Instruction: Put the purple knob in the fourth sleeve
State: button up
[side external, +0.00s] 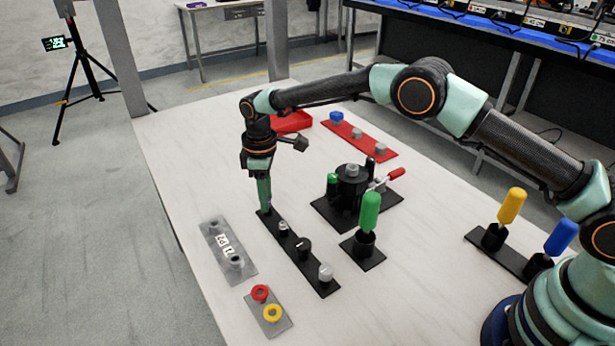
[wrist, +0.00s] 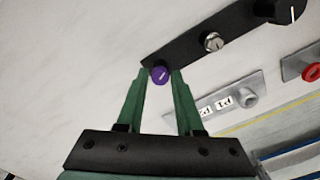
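The purple knob (wrist: 161,75) sits at the end of a black strip, between my two green fingertips in the wrist view. My gripper (side external: 265,208) points down over the far-left end of that black strip (side external: 292,243) in the side view, where the fingers mostly hide the knob. The fingers stand apart on either side of it, with a small gap visible at the left finger. A grey plate (side external: 246,272) beside the strip carries labels and a grey sleeve (side external: 235,262), which also shows in the wrist view (wrist: 247,99). Which sleeve is the fourth cannot be told.
The strip also holds a silver knob (side external: 283,228), a black knob (side external: 304,245) and a whitish knob (side external: 325,271). A red ring (side external: 260,293) and yellow ring (side external: 272,313) are on another plate. A green-handled tool (side external: 369,212) stands to the right. Table left of the plates is clear.

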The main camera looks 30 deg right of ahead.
jog(key=o, duration=0.6)
jog(key=shift+c, duration=0.2)
notch_tip(320, 180, up, 12)
jog(key=shift+r, duration=0.2)
